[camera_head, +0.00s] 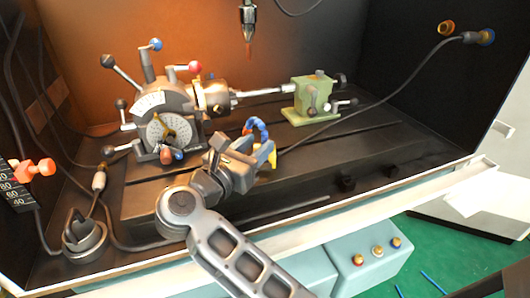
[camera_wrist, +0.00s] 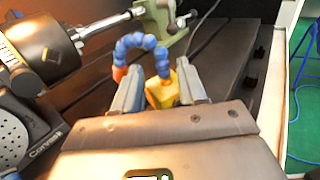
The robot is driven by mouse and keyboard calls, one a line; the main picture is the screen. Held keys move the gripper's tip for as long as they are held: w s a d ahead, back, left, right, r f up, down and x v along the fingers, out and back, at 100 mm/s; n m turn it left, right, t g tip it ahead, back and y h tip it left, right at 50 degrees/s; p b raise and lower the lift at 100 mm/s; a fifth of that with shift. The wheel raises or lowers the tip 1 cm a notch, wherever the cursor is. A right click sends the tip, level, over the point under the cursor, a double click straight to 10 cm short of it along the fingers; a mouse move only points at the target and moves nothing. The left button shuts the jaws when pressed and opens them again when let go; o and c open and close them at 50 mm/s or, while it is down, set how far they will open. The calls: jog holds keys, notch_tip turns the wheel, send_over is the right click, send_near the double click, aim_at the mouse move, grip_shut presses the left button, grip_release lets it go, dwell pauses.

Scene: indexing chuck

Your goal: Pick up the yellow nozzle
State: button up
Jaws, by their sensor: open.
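The yellow nozzle (camera_wrist: 160,94) shows between the two fingers of my gripper (camera_wrist: 159,85) in the wrist view. A blue segmented hose (camera_wrist: 140,40) arches above it and ends in an orange tip (camera_wrist: 118,74) at the left finger. My gripper is open, with a finger on each side of the yellow nozzle; I cannot tell whether either touches it. The nozzle's lower part is hidden behind the gripper body. In the head view, my gripper (camera_head: 245,153) is over the machine bed, and only a bit of the blue hose (camera_head: 258,126) and yellow shows beside it.
The indexing chuck (camera_head: 165,115) with its levers stands at the left. A green tailstock (camera_head: 311,98) stands behind, and a spindle tool (camera_head: 248,35) hangs above. A cable (camera_head: 375,85) crosses the right side. The bed (camera_head: 355,150) is mostly clear at right.

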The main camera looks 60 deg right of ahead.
aim_at(263, 141)
jog(key=shift+s+d+r, duration=0.1)
jog(key=shift+d, duration=1.6)
grip_shut()
